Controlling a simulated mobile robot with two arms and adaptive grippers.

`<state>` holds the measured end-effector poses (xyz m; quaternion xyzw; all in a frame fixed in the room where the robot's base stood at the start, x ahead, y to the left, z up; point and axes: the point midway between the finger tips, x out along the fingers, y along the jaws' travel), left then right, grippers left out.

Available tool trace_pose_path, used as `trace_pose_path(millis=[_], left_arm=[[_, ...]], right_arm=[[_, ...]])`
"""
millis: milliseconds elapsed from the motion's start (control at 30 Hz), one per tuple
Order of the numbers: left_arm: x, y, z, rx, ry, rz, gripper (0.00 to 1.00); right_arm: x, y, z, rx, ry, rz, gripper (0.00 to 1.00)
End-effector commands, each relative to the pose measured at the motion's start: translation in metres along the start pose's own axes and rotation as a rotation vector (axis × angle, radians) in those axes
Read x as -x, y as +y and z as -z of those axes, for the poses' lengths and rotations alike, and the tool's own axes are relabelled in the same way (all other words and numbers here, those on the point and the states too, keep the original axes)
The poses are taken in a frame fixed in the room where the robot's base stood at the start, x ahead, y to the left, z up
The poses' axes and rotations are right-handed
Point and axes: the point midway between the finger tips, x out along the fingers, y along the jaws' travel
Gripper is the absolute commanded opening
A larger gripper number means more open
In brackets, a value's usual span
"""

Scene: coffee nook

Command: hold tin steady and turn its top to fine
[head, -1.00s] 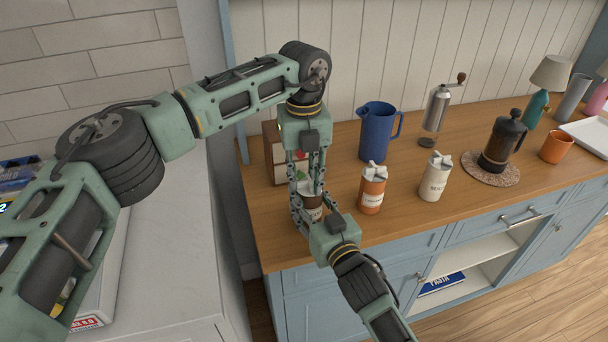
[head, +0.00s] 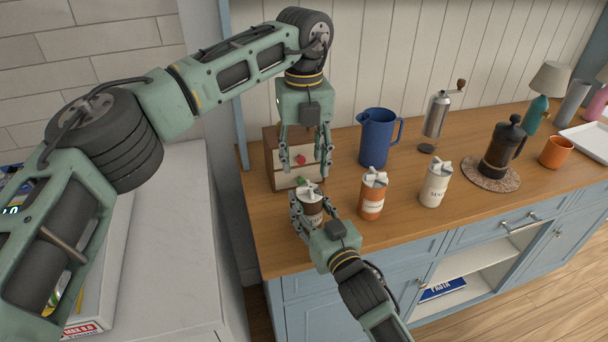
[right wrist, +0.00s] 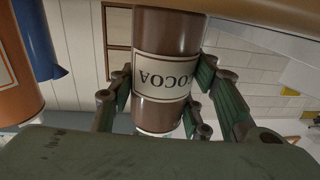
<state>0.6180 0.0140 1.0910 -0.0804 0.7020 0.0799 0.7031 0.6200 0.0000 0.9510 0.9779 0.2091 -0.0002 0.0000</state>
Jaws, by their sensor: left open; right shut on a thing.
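A brown tin labelled COCOA (head: 313,214) stands near the left end of the wooden counter. Its pale cross-shaped top (head: 309,191) is in plain view. My right gripper (head: 308,208) is shut on the tin's body from the front. In the right wrist view the tin (right wrist: 163,100) appears upside down between the fingers, with its label readable. My left gripper (head: 305,172) is open and empty, pointing down just above the tin's top and apart from it. Any setting marks on the top are too small to read.
An orange tin (head: 371,200) and a white tin (head: 434,186) stand to the right. A small drawer box (head: 282,171) is behind the cocoa tin. A blue jug (head: 377,140), a grinder (head: 436,115) and a French press (head: 498,158) stand farther along. The front counter strip is clear.

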Motion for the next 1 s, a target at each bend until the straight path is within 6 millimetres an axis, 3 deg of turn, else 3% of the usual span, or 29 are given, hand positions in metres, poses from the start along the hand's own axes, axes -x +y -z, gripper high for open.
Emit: trace_pose_path(millis=[100, 300, 767, 800, 1000], left_arm=[[0.025, -0.001, 0.0, 0.001, -0.002, 0.002, 0.45], [0.05, -0.001, 0.0, 0.001, -0.001, 0.001, 0.45], [0.056, 0.0, 0.0, 0.0, 0.001, 0.001, 0.45], [0.056, 0.0, 0.0, 0.0, 0.0, 0.001, 0.45], [0.056, 0.0, 0.0, 0.0, 0.0, 0.001, 0.45]], right_arm=[[0.0, 0.0, -0.001, 0.0, -0.003, -0.001, 0.15], [0.0, 0.0, -0.001, 0.0, -0.002, -0.001, 0.15], [0.0, 0.0, -0.001, 0.0, -0.002, -0.001, 0.15], [0.0, 0.0, -0.001, 0.0, -0.002, -0.001, 0.46], [0.0, 0.0, -0.001, 0.0, -0.001, -0.001, 0.64]])
